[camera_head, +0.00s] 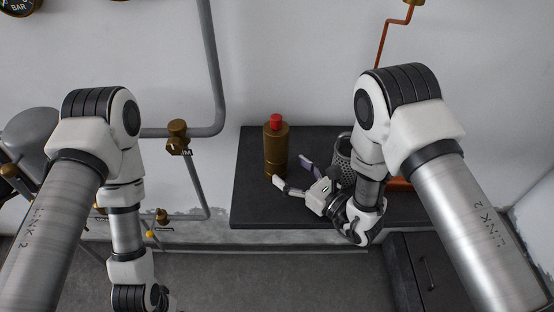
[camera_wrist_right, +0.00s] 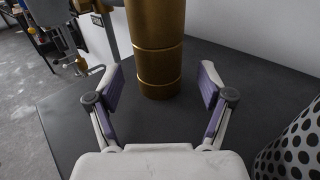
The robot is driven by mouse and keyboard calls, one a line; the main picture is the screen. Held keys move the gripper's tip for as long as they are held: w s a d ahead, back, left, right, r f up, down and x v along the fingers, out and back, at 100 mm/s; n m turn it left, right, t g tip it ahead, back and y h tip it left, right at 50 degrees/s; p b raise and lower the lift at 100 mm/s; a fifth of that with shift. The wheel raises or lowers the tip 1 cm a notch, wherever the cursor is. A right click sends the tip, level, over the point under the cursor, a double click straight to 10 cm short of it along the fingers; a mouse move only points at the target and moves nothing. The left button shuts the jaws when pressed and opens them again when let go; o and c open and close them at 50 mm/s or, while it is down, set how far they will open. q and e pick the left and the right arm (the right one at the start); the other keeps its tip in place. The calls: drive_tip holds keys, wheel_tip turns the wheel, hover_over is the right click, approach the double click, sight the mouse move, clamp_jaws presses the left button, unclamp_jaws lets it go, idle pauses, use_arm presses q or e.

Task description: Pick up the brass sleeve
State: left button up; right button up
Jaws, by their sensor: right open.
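The brass sleeve (camera_head: 275,150) stands upright on the dark counter, a tall brass cylinder with a red cap on top in the head view. In the right wrist view the sleeve (camera_wrist_right: 156,45) rises straight ahead, its lower part between and beyond the fingertips. My right gripper (camera_head: 290,172) is open and empty, close to the sleeve at its right and front side. Its two fingers with purple pads (camera_wrist_right: 160,85) are spread wide in the right wrist view and do not visibly touch the sleeve. My left arm hangs at the left; its gripper is out of the picture.
The dark counter (camera_head: 250,205) has free room left of the sleeve. A perforated grey metal container (camera_head: 343,152) stands right of it, partly behind my right arm; it also shows in the wrist view (camera_wrist_right: 295,150). Grey pipes with a brass valve (camera_head: 177,135) run along the wall at left.

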sight(270, 155)
drive_tip(key=p+x, duration=0.1)
drive_tip(key=x, duration=0.6)
drive_tip(key=shift+w+a, duration=0.1)
drive_tip(key=shift+a, duration=0.15)
clamp_jaws()
